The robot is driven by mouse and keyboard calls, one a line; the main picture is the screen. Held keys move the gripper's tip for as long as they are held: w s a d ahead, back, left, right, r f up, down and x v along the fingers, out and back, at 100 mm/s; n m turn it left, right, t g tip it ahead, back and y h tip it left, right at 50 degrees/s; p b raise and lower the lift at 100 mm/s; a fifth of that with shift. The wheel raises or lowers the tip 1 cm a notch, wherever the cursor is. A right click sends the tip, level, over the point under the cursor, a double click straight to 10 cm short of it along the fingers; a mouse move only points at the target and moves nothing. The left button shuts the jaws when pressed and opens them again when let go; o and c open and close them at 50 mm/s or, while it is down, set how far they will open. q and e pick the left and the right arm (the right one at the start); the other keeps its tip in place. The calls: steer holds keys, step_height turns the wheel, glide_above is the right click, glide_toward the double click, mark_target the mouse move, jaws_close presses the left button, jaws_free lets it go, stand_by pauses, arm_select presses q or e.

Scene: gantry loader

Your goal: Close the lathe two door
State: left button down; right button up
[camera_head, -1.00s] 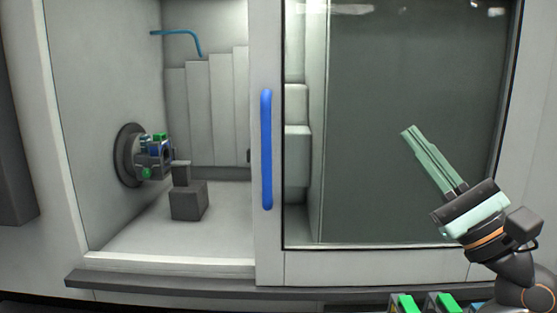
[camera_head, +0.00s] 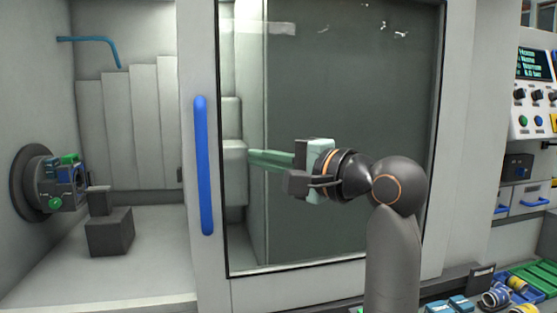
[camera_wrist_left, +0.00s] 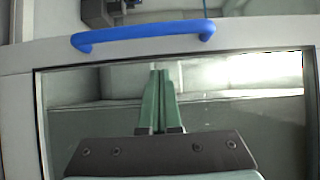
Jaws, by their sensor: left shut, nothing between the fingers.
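The lathe door (camera_head: 199,50) is a light grey panel with a dark window (camera_head: 345,90). It stands open, with the machine opening uncovered to its left. Its vertical blue handle (camera_head: 203,165) is on the left part of the door frame; it also shows in the wrist view (camera_wrist_left: 145,36). My left gripper (camera_head: 252,158) is in front of the window, right of the handle, with green fingers pointing left towards it. In the wrist view the fingers (camera_wrist_left: 160,75) are together and empty, apart from the handle. My right gripper is not in view.
Inside the opening are a chuck (camera_head: 35,180), a dark block (camera_head: 110,232) and a blue hose (camera_head: 90,39). A control panel (camera_head: 533,95) stands at right. Trays with parts (camera_head: 535,275) are at lower right.

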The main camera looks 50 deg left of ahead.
arm_select(q)
steer(key=s+a, duration=0.4)
steer(key=a, duration=0.1)
steer(key=shift+a+p, duration=0.3)
steer(key=shift+p, duration=0.05)
